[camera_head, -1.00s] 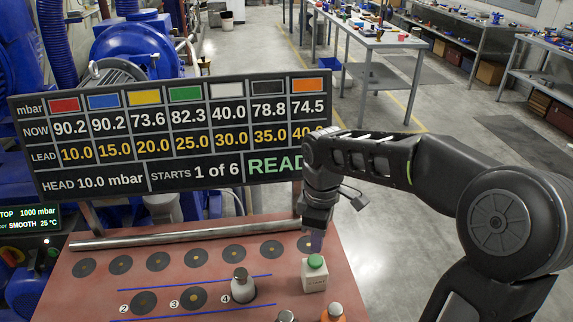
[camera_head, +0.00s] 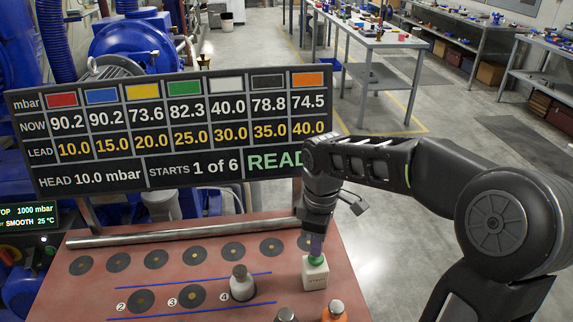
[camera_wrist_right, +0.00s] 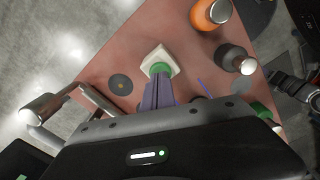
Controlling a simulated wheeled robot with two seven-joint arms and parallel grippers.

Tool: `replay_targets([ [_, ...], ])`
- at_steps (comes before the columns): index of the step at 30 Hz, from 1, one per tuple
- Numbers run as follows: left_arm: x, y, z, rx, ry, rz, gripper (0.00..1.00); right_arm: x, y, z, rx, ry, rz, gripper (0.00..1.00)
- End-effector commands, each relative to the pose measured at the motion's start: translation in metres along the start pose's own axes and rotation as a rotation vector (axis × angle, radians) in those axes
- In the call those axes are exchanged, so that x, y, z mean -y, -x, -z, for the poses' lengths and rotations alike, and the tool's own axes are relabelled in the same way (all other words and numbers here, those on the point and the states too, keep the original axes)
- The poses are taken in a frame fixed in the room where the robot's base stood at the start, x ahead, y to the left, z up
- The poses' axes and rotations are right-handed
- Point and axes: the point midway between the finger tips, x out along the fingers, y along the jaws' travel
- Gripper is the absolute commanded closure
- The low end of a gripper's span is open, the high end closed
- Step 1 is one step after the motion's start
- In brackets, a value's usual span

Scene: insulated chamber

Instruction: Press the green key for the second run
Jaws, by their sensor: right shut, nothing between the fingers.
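The green key (camera_head: 315,260) is the round green cap on a small cream box (camera_head: 314,274) at the right of the red-brown panel. My right gripper (camera_head: 316,245) is shut and empty, pointing down with its fingertips at the top of the green key. The right wrist view shows the fingers meeting the green key (camera_wrist_right: 160,69) on its cream box (camera_wrist_right: 159,57); whether the cap is pushed down I cannot tell. The display board (camera_head: 170,135) reads STARTS 1 of 6, HEAD 10.0 mbar and a partly hidden green word beginning READ. My left gripper is not in view.
Workbenches stand far behind.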

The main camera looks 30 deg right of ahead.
Motion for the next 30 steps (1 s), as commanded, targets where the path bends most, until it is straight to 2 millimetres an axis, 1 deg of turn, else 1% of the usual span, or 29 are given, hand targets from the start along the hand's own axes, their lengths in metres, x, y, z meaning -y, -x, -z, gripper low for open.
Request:
replay_targets([
  [1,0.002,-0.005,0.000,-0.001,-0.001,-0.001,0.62,0.000,-0.007,0.000,0.001,0.000,0.001,1.00],
  [6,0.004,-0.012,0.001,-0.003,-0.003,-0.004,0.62,0.000,-0.018,0.000,0.000,-0.001,0.000,1.00],
  [10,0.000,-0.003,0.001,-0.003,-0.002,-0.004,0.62,0.000,-0.007,0.000,-0.001,-0.001,-0.001,1.00],
  [15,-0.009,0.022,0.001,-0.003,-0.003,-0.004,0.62,0.000,0.024,0.000,-0.001,0.000,-0.001,1.00],
  [16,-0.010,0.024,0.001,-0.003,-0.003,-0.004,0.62,0.000,0.027,0.000,-0.001,0.000,-0.001,1.00],
  [18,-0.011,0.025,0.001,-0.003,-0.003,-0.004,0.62,0.000,0.030,0.000,-0.001,0.000,-0.001,1.00],
  [24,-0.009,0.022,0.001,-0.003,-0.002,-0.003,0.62,0.000,0.027,0.000,0.000,0.000,-0.001,1.00],
  [30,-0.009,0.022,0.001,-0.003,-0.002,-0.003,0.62,0.000,0.026,0.000,0.000,0.000,-0.001,0.84],
])
